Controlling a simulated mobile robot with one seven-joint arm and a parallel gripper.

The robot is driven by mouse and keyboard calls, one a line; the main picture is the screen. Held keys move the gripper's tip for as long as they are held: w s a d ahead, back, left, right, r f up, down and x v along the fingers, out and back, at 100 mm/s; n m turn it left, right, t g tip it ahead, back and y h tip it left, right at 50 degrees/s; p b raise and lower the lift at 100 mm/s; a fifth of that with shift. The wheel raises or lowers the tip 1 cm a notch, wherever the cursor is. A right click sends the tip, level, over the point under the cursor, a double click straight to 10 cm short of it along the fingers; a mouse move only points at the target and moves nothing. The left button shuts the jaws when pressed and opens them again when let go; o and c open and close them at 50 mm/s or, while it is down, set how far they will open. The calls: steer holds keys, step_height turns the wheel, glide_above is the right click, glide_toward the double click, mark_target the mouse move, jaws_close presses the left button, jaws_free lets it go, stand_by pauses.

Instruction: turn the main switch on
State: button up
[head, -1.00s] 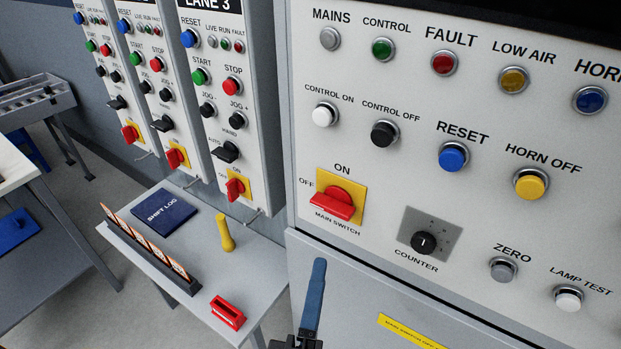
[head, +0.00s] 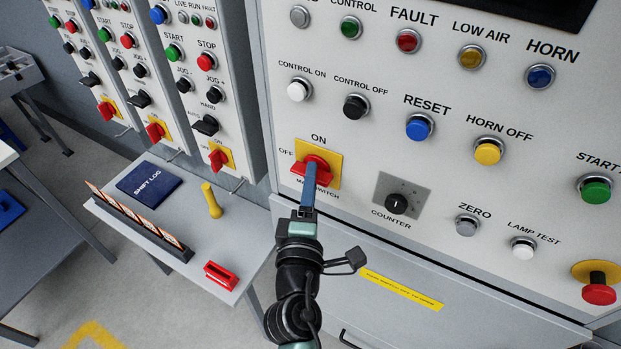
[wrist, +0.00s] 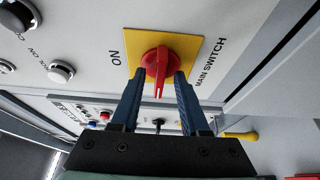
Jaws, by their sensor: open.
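The main switch (head: 322,167) is a red rotary handle on a yellow plate (head: 332,160) on the large grey panel, with ON printed above and OFF to the left. In the wrist view the red handle (wrist: 158,65) points down the picture, across from the ON label's direction, which fits OFF. My gripper (head: 310,167) is in front of the switch and hides part of it in the head view. In the wrist view its two blue fingers (wrist: 158,82) are open, one on each side of the handle. I cannot tell whether they touch it.
A counter knob (head: 397,203) sits to the right of the switch. Control-on (head: 299,89) and control-off (head: 356,106) buttons are above. A small table with a blue shift log (head: 149,184), yellow object (head: 212,201) and red object (head: 221,275) stands at lower left.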

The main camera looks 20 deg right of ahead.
jaws_close()
steer(key=shift+f+b, duration=0.15)
steer(key=shift+b, duration=0.3)
steer(key=m+h+b, duration=0.3)
steer(key=m+b, duration=0.4)
steer(key=b, duration=0.7)
steer(key=m+g+h+b, duration=0.1)
steer(key=m+h+b, duration=0.2)
steer(key=m+b, duration=0.5)
steer(key=w+f+m+g+h+b, duration=0.1)
steer(key=m+b, duration=0.6)
steer(key=b, duration=1.2)
steer(key=shift+a+h+b, duration=0.3)
steer(key=shift+h+b, duration=0.1)
steer(key=shift+h, duration=0.5)
steer(key=shift+r+m, duration=0.1)
steer(key=shift+m, duration=0.4)
